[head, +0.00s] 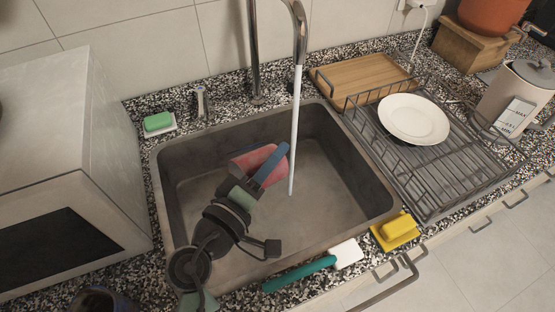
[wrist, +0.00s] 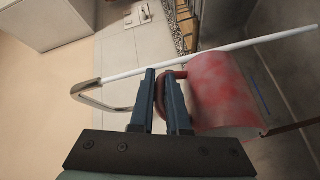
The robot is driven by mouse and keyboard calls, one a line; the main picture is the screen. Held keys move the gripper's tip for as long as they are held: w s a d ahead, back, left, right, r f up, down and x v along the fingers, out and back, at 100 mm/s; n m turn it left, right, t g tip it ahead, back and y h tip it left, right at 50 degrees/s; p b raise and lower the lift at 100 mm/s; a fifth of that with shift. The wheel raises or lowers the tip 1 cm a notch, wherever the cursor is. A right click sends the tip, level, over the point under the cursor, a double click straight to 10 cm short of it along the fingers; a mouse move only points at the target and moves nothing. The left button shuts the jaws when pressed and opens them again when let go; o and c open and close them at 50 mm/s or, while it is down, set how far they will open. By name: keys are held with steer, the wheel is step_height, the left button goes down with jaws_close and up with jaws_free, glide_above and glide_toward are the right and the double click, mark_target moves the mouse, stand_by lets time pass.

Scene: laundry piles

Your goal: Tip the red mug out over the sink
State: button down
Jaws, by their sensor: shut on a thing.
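The red mug (head: 252,158) is tilted on its side within the outline of the sink (head: 330,190) in the head view. In the wrist view the mug (wrist: 222,90) is just right of my fingers. My gripper (head: 272,165) is shut on the mug's handle (wrist: 162,92), which shows between the blue fingertips (wrist: 163,88). In the head view the fingers and wrist cover part of the mug. A thin brown strip runs from the mug's edge in the wrist view; I cannot tell whether it is liquid. The mug's inside is hidden.
A white water stream (head: 294,130) falls from the chrome faucet (head: 300,30) close beside my fingertips. A dish rack (head: 440,180) with a white plate (head: 413,119) stands right of the sink. A yellow sponge (head: 397,228) and a teal-handled brush (head: 310,270) lie at the front edge.

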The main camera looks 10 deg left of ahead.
mark_target(259, 167)
steer(key=shift+s+a+r+n+t+h+b, duration=0.15)
steer(key=shift+s+a+r+n+t+b, duration=0.3)
steer(key=shift+b, duration=1.15)
steer(key=shift+s+a+r+n+t+h+b, duration=0.1)
steer(key=shift+s+a+r+t+h+b, duration=0.2)
steer(key=shift+t+b, duration=0.85)
steer(key=shift+s+a+r+n+t+h+b, duration=0.1)
steer(key=shift+s+a+r+n+t+b, duration=0.3)
steer(key=shift+b, duration=1.6)
